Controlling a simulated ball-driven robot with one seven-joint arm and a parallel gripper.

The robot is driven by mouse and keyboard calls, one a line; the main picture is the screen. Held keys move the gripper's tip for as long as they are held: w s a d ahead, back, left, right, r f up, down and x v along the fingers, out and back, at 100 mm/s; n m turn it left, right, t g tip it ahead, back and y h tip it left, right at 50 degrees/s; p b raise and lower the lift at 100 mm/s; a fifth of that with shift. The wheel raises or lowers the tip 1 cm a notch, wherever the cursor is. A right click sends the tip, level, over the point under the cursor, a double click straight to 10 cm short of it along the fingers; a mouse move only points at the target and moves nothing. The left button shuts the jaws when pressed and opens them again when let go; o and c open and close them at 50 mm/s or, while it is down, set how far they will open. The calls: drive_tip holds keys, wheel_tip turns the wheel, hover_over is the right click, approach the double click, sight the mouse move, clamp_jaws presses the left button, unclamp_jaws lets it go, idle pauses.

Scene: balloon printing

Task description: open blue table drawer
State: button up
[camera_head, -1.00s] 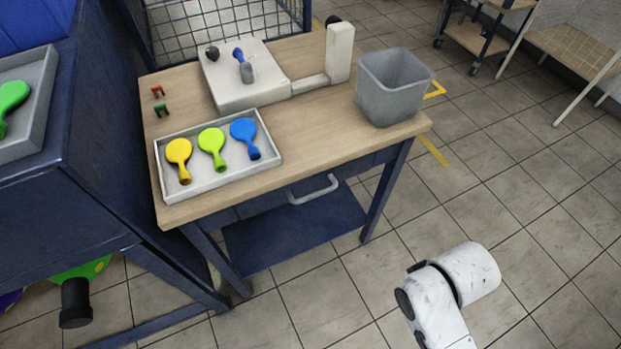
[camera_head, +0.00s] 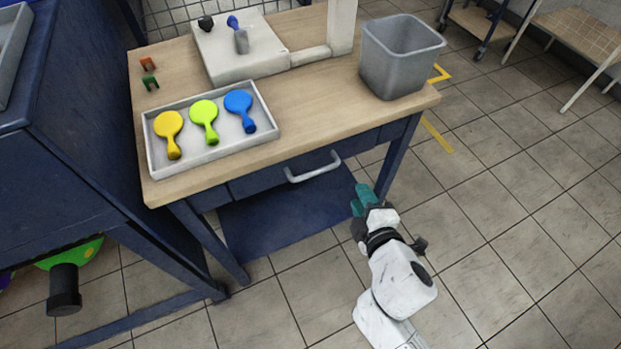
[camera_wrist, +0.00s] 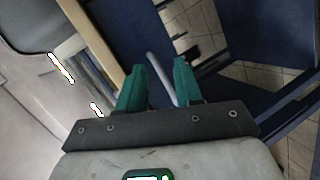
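The blue table drawer (camera_head: 262,180) sits under the wooden table top and looks closed. Its grey curved handle (camera_head: 314,172) faces my side. My gripper (camera_head: 363,199) is in front of the table, to the right of the handle and lower in the picture, apart from it. In the wrist view my gripper (camera_wrist: 158,85) has two green fingers spread apart with a gap between them. The handle (camera_wrist: 160,68) shows as a pale bar beyond the fingertips, lined up with the gap. Nothing is held.
A blue lower shelf (camera_head: 290,215) lies below the drawer. A dark blue cabinet stands left.

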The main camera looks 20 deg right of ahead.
sight(311, 173)
drive_tip(key=w+a+n+t+y, duration=0.2)
drive_tip(key=a+n+y, duration=0.1)
drive_tip(key=a+n, duration=0.25)
drive_tip(key=x, duration=0.6)
drive_tip(key=a+x, duration=0.1)
drive_tip(key=x, duration=0.3)
drive_tip(key=shift+w+r, duration=0.1)
drive_tip(key=shift+w, duration=0.05)
drive_tip(key=shift+c, duration=0.5)
clamp_jaws()
